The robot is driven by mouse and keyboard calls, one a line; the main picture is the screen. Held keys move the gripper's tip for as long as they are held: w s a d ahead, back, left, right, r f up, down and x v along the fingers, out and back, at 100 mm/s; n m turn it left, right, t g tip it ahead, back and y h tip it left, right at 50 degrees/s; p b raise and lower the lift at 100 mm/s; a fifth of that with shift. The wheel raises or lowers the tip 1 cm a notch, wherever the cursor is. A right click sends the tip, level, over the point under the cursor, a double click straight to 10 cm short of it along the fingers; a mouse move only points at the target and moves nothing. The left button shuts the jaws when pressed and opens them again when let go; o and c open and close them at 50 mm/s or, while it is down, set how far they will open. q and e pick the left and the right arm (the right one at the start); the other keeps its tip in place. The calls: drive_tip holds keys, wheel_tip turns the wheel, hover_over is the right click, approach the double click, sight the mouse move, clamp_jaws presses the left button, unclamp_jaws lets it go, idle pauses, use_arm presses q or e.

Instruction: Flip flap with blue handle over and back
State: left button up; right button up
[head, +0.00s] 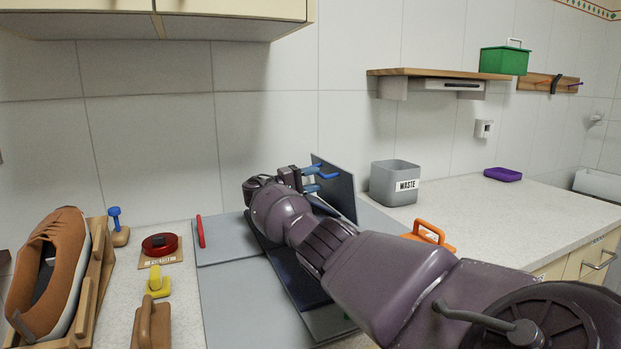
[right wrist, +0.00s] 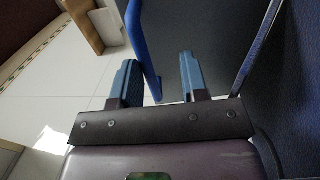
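The flap (head: 340,196) is a dark grey-blue panel standing steeply up from the grey board at the back. Its blue handle (head: 327,173) sticks out near my right gripper (head: 312,181), which comes in from the right of the head view. In the right wrist view the blue handle (right wrist: 144,45) passes between the two fingers of the right gripper (right wrist: 160,62). The fingers are apart, with a visible gap beside the handle. The flap's dark face (right wrist: 220,35) fills the right of that view. My right arm hides part of the board. My left gripper is not in view.
A grey waste bin (head: 393,183) stands right of the flap. A red handle (head: 200,231) and an orange handle (head: 430,233) sit at the board's sides. A brown shoe (head: 48,270), a red round object (head: 160,244) and yellow and wooden pieces crowd the left counter.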

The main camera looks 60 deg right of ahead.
drive_tip(key=shift+w+r, duration=0.15)
drive_tip(key=shift+a, duration=0.15)
drive_tip(key=shift+w+a, duration=0.2)
drive_tip(key=v, duration=0.4)
drive_tip(key=b+v, duration=0.1)
drive_tip(key=v, duration=0.4)
drive_tip(key=shift+f, duration=0.25)
drive_tip(key=shift+w+a, duration=0.25)
drive_tip(key=shift+a, duration=0.25)
drive_tip(key=shift+r, duration=0.1)
idle(0.4)
